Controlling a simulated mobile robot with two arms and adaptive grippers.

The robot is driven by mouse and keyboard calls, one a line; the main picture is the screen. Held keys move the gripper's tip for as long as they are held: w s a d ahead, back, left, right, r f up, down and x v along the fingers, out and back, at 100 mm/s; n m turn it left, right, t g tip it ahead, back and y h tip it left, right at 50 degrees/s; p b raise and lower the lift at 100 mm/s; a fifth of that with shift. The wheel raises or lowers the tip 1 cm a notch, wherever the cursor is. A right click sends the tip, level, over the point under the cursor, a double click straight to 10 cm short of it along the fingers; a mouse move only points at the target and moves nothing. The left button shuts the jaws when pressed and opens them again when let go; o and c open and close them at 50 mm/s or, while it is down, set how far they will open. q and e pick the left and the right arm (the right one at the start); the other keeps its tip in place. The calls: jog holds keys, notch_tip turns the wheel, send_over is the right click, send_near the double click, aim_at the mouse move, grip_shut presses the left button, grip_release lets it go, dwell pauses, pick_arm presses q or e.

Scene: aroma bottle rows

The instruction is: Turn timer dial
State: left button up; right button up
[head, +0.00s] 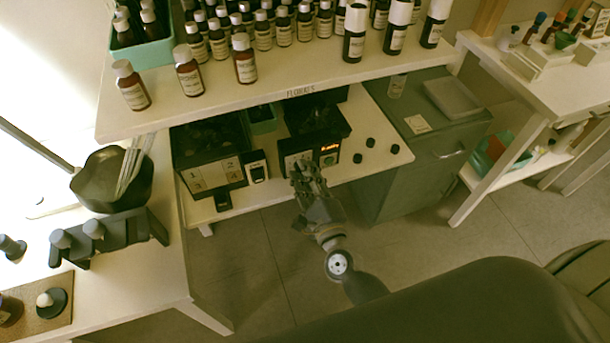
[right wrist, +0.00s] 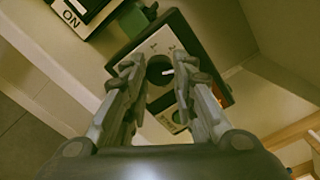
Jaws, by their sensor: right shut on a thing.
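The timer is a dark box (head: 318,122) on the lower shelf under the bottle shelf, with a pale front panel and a small lit orange display (head: 329,148). In the right wrist view its front panel (right wrist: 149,47) carries a round black dial (right wrist: 157,73) with a white pointer mark. My right gripper (head: 303,172) is at the front of the timer. In the right wrist view my right gripper (right wrist: 159,72) has its fingers on both sides of the dial, shut on it. The fingers hide the dial in the head view. My left gripper is out of view.
A dark box with numbered panels (head: 212,177) and a small switch box (head: 257,167) stand left of the timer. Several small black pieces (head: 370,142) lie to its right, near a grey cabinet (head: 425,175). The white bottle shelf (head: 290,91) overhangs from above.

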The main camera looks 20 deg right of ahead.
jog(key=shift+d, duration=0.1)
jog(key=o, duration=1.1)
jog(key=s, duration=1.2)
jog(key=shift+d, duration=0.2)
jog(key=shift+f, duration=0.1)
